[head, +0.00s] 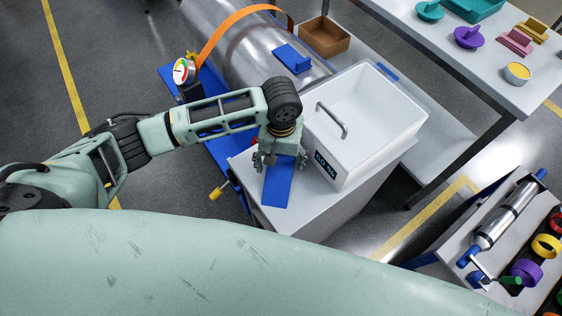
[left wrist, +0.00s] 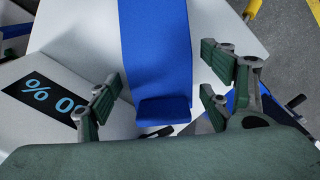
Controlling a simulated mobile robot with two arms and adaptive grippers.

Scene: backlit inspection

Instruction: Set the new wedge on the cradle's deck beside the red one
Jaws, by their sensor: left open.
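A long blue piece (head: 277,187), which looks like the new wedge, lies on the white-grey top of a cabinet (head: 300,222). In the left wrist view this blue piece (left wrist: 155,45) has a flat long face and a raised block at its near end. My left gripper (head: 280,160) is over its upper end; in the left wrist view the open fingers (left wrist: 158,98) stand on either side of it, apart from it. A blue frame (head: 228,155), perhaps the cradle, shows partly beneath the big metal cylinder (head: 225,40).
A white open bin (head: 395,135) with a handle and display stands right beside the blue piece. Another blue block (head: 292,58) sits on the cylinder near an orange strap (head: 222,32). A dial gauge (head: 183,70) stands left. Tables with coloured parts are at right.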

